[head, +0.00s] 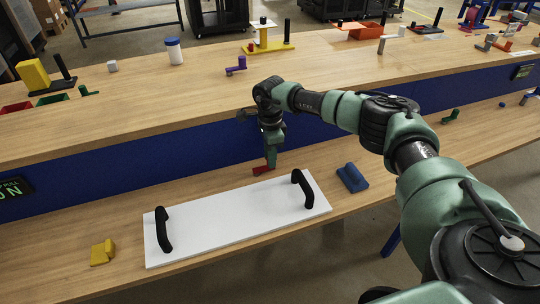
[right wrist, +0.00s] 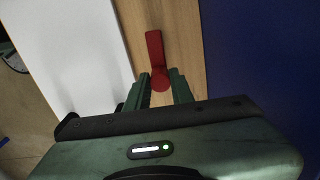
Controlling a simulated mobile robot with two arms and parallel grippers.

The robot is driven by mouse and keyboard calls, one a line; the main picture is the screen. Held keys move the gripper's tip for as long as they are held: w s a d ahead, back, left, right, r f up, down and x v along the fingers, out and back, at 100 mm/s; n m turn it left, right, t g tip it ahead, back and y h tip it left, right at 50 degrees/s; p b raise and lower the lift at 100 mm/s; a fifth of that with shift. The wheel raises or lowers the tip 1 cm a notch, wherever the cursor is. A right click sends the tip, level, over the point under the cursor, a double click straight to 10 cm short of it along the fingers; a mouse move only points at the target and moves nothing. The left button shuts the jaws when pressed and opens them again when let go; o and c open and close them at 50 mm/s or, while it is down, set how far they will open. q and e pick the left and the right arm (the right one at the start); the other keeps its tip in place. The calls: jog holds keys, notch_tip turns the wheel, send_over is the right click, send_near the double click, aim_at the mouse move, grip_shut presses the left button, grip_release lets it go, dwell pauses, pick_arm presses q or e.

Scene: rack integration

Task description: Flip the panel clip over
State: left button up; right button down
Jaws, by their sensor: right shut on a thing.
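A red clip (head: 262,170) is at the lower shelf, just behind the white panel. My right gripper (head: 270,164) points down at it. In the right wrist view, the right gripper (right wrist: 160,80) is shut on the rounded end of the red clip (right wrist: 155,49), and its flat arm extends away from the fingers. I cannot tell whether the clip touches the wood. The white panel (head: 235,212) lies flat with two black handles up. A blue clip (head: 352,177) lies right of the panel, and a yellow clip (head: 103,252) lies at its left. My left gripper is not in view.
A blue upright wall (head: 120,179) rises close behind the red clip. The upper wooden shelf (head: 150,108) holds several coloured parts, including a purple piece (head: 236,66) and a white jar with a blue lid (head: 174,52). A green clip (head: 450,117) lies farther right on the lower shelf.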

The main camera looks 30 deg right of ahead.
aim_at(260, 169)
jog(key=m+p, duration=0.1)
jog(key=s+m, duration=0.1)
jog(key=m, duration=0.1)
jog(key=a+m+p, duration=0.1)
jog(key=shift+s+r+m+p, duration=0.2)
jog(key=shift+s+m+p, duration=0.1)
jog(key=m+p, duration=0.1)
jog(key=m, duration=0.1)
jog(key=s+a+m+p, duration=0.1)
jog(key=m, duration=0.1)
jog(key=shift+a+m, duration=0.15)
jog(key=shift+m, duration=0.15)
jog(key=m, duration=0.1)
jog(key=a+m+p, duration=0.1)
jog(key=m, duration=0.2)
jog(key=shift+s+a, duration=0.3)
jog(key=shift+a, duration=0.05)
jog(key=shift+w+a+m+p, duration=0.1)
jog(key=shift+a+m+p, duration=0.25)
jog(key=shift+m, duration=0.7)
jog(key=shift+a+m+p, duration=0.35)
jog(key=shift+m, duration=0.7)
jog(key=c, duration=1.2)
grip_release()
jog(key=shift+a, duration=0.1)
jog(key=shift+f, duration=0.1)
